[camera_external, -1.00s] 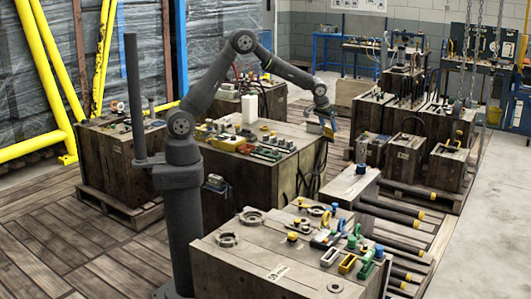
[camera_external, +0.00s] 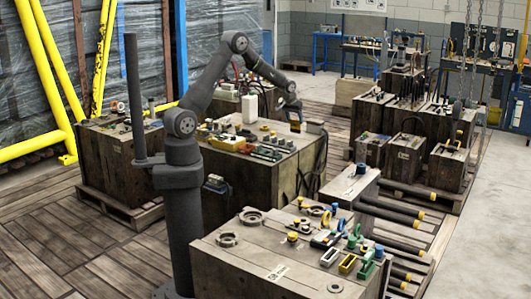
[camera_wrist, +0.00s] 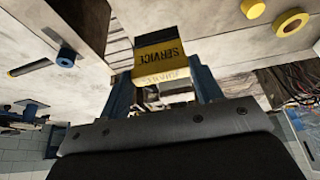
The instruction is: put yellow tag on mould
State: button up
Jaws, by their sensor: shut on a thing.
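The yellow tag (camera_wrist: 160,60), marked SERVICE in black, sits between the two blue fingers of my gripper (camera_wrist: 162,78) in the wrist view. My gripper is shut on it. In the external view my gripper (camera_external: 295,113) is at the right part of the middle block's top, a large brown mould-like block (camera_external: 250,178). Whether the tag touches the surface, I cannot tell. A pale surface (camera_wrist: 222,35) lies behind the tag in the wrist view.
Coloured parts (camera_external: 268,150) and a white container (camera_external: 249,110) stand on the middle block. A front block (camera_external: 255,262) carries rings, knobs and coloured clamps. Yellow-ended rods (camera_external: 392,212) lie at right. Yellow rings (camera_wrist: 291,22) show in the wrist view.

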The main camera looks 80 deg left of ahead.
aim_at(293, 123)
jog(key=a+f, duration=0.2)
jog(key=a, duration=0.1)
jog(key=shift+s+a, duration=0.1)
jog(key=shift+a, duration=0.15)
jog(key=shift+f, duration=2.05)
jog(key=o, duration=1)
jog(key=shift+f, duration=0.15)
jog(key=shift+c, duration=0.2)
jog(key=v, duration=1.2)
jog(key=x, duration=1.1)
jog(key=shift+a+f, duration=0.2)
jog(key=shift+f, duration=0.1)
jog(key=shift+r, duration=1.05)
